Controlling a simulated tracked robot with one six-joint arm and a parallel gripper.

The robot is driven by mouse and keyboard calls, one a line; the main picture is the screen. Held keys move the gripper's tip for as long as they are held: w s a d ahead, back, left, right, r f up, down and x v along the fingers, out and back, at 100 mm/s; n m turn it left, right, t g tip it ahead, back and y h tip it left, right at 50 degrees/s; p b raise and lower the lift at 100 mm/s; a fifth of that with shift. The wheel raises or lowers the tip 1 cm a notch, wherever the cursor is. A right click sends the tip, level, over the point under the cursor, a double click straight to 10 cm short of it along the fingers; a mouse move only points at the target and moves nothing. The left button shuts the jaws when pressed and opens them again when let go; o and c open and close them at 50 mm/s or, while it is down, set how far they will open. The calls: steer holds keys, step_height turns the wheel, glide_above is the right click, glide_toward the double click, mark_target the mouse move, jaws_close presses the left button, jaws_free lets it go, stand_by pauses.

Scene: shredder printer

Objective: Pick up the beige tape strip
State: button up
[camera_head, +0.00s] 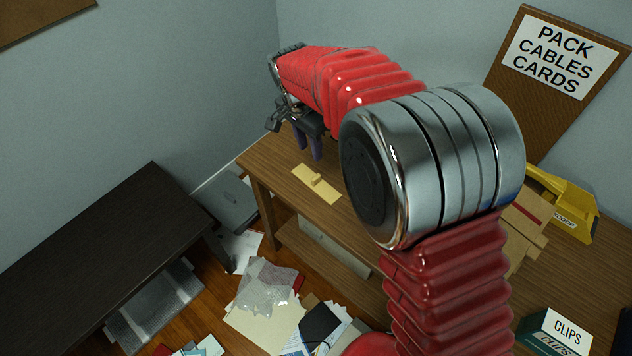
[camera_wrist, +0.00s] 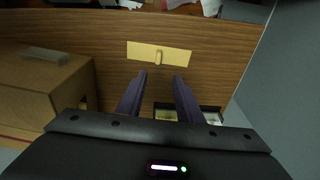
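The beige tape strip (camera_head: 317,184) lies flat on the wooden desk near its left end, with a small raised tab at its middle. It also shows in the wrist view (camera_wrist: 159,54), lying crosswise just beyond my fingertips. My gripper (camera_head: 308,150) hangs over the desk, behind the strip in the head view. In the wrist view its two purple fingers (camera_wrist: 161,75) are apart with nothing between them. The fingers do not appear to touch the strip.
A cardboard box (camera_wrist: 45,85) stands left of my fingers in the wrist view. A yellow scoop (camera_head: 563,207) and a clips box (camera_head: 553,333) are at the right of the desk. Papers and bubble wrap (camera_head: 268,284) litter the floor. A dark bench (camera_head: 100,250) stands at left.

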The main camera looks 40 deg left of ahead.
steer(key=shift+f, duration=0.1)
glide_above(316, 177)
steer(key=f, duration=0.8)
steer(key=shift+s+a+f, duration=0.2)
steer(key=shift+s+a, duration=0.05)
steer(key=shift+a, duration=0.05)
steer(key=f, duration=0.4)
steer(key=shift+w+d, duration=0.1)
steer(key=shift+d, duration=0.15)
steer(key=shift+w+f, duration=0.1)
steer(key=shift+f, duration=0.5)
steer(key=shift+c, duration=0.5)
jaws_close()
